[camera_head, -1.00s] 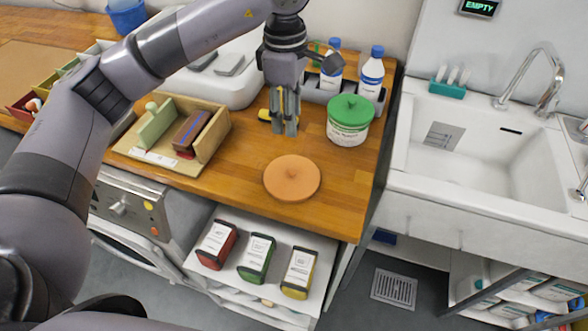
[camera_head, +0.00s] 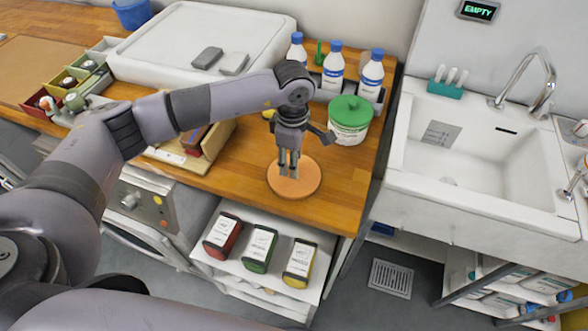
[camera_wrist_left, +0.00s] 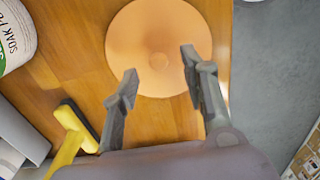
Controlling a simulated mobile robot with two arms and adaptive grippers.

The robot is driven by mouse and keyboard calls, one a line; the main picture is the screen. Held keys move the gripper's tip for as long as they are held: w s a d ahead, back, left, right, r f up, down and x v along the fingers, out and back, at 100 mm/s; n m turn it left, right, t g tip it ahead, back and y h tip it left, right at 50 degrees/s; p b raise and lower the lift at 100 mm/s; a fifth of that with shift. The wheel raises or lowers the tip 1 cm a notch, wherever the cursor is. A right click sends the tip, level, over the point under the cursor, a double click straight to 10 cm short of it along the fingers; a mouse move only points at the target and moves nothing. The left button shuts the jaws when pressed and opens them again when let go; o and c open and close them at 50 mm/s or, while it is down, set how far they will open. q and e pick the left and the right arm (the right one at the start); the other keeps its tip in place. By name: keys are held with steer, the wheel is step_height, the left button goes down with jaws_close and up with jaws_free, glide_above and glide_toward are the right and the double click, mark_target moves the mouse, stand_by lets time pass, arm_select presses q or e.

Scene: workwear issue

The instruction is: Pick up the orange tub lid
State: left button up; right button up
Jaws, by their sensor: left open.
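The orange tub lid (camera_head: 304,181) is a flat disc with a small raised knob in its middle. It lies flat on the wooden worktop near its front edge. My left gripper (camera_head: 288,172) points down over the lid in the head view and hides part of its left and back side. In the left wrist view the open fingers (camera_wrist_left: 158,80) reach toward the near part of the lid (camera_wrist_left: 150,35), with its knob ahead between them. Nothing is held. My right gripper is not in view.
A white tub with a green lid (camera_head: 350,112) stands behind the orange lid, with several blue-capped bottles (camera_head: 332,72) further back. A wooden tray (camera_head: 215,140) is to the left. A yellow-handled thing (camera_wrist_left: 70,140) lies close by. The sink (camera_head: 480,150) is right.

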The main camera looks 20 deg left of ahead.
arm_select(q)
steer(key=shift+w+d+f, duration=0.1)
steer(key=shift+f, duration=1.3)
steer(key=shift+c, duration=0.3)
jaws_close()
